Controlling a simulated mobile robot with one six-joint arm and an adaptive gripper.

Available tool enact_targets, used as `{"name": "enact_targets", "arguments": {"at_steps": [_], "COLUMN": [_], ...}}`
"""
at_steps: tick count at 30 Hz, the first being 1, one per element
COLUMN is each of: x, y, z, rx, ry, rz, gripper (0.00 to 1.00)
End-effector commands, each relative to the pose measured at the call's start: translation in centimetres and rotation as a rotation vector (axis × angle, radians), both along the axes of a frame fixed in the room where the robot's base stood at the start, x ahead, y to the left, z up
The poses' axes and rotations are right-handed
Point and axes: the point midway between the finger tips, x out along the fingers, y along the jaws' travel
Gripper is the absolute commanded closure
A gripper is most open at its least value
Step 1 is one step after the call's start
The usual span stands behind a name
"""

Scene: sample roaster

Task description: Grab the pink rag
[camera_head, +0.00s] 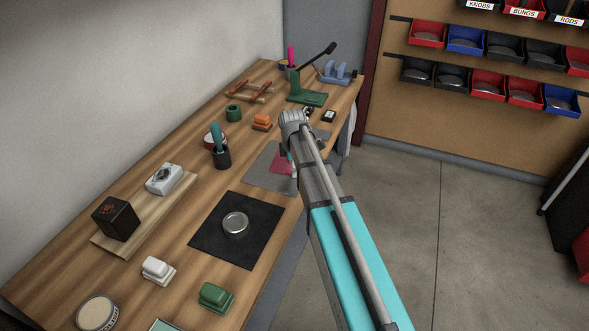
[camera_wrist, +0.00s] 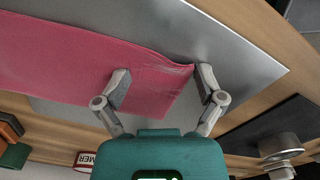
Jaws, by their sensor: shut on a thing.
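The pink rag (camera_wrist: 70,58) lies flat on a grey metal sheet (camera_wrist: 255,62) on the wooden bench. In the wrist view my gripper (camera_wrist: 162,80) has one finger on each side of the rag's near end. In the head view a small part of the rag (camera_head: 280,164) shows on the grey sheet (camera_head: 258,176); my arm hides most of the gripper and the rag's right side.
A black mat (camera_head: 212,238) with a round metal tin (camera_head: 235,223) lies nearer on the bench. A green stand (camera_head: 306,94) is behind. Open floor lies right.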

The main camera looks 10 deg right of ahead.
Motion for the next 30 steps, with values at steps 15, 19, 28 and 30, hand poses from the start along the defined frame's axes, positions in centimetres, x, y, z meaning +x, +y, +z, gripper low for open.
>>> {"name": "enact_targets", "arguments": {"at_steps": [15,19,28,30], "x": [0.2,0.1,0.1,0.1], "y": [0.0,0.0,0.0,0.0], "z": [1.4,2.8,5.7,6.4], "rx": [0.000,0.000,0.000,0.000], "ry": [-0.005,-0.004,-0.003,-0.003], "rz": [0.000,0.000,0.000,0.000], "gripper": [0.70,1.00,1.00,1.00]}}
